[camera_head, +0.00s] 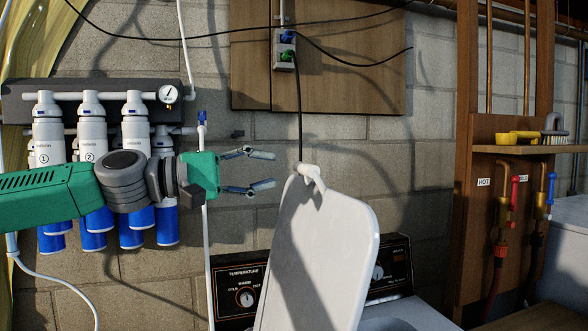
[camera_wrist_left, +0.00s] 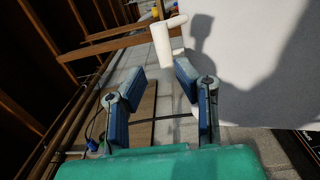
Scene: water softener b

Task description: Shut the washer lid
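The white washer lid (camera_head: 318,255) stands raised and tilted in front of the control panel in the head view. It also fills the upper right of the left wrist view (camera_wrist_left: 265,70). A white handle (camera_head: 311,176) sticks out at its top edge and shows ahead of the fingers in the wrist view (camera_wrist_left: 166,38). My left gripper (camera_head: 268,169) is open and empty, to the left of the lid's top and apart from it. Its fingers show spread in the wrist view (camera_wrist_left: 158,82). My right gripper is not in view.
The washer's control panel (camera_head: 240,287) is behind the lid. Water filters (camera_head: 92,170) hang on the wall at left. A wooden board (camera_head: 345,75) with an outlet and cables is above. Hot and cold pipes and a shelf (camera_head: 530,149) are at right.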

